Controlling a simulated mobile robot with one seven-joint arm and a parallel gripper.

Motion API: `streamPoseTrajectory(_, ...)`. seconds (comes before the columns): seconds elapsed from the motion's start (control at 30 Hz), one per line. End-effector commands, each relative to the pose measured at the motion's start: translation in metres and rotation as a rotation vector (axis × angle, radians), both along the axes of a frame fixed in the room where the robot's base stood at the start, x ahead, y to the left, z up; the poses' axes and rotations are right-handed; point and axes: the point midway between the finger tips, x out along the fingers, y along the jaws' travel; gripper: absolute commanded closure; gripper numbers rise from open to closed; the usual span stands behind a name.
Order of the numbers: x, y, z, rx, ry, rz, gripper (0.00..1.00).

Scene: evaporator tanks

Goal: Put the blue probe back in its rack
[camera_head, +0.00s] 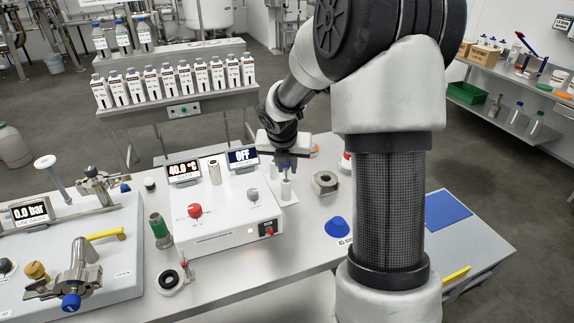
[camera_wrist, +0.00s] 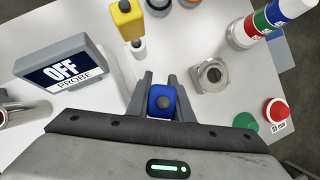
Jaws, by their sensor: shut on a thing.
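My gripper (camera_wrist: 162,82) is shut on the blue probe (camera_wrist: 162,102), whose square blue head sits between the two fingers. In the head view the blue probe (camera_head: 284,161) shows just below my gripper (camera_head: 288,164), with a thin shaft pointing down. A small white cylinder (camera_head: 286,191) stands on the table under the shaft; I cannot tell whether the tip is inside or above it. In the wrist view a yellow-headed piece (camera_wrist: 127,18) is over a white tube (camera_wrist: 138,47) beyond the fingers. No rack can be clearly made out.
The PROBE display (camera_wrist: 62,72) reads OFF and stands left of my gripper. A metal block with a round hole (camera_wrist: 210,75) sits close on the right.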

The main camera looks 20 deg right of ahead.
Motion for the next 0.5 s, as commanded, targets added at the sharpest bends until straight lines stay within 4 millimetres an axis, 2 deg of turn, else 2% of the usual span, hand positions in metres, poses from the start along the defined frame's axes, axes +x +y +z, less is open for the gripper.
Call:
streamPoseTrajectory(0.13,0.0001,0.0001,0.0001,0.0,0.0,0.0,1.0)
streamPoseTrajectory(0.17,0.0001,0.0001,0.0001,0.0,0.0,0.0,0.79)
streamPoseTrajectory(0.3,0.0001,0.0001,0.0001,0.0,0.0,0.0,0.58)
streamPoseTrajectory(0.5,0.0,0.0001,0.0,0.0,0.0,0.0,0.58)
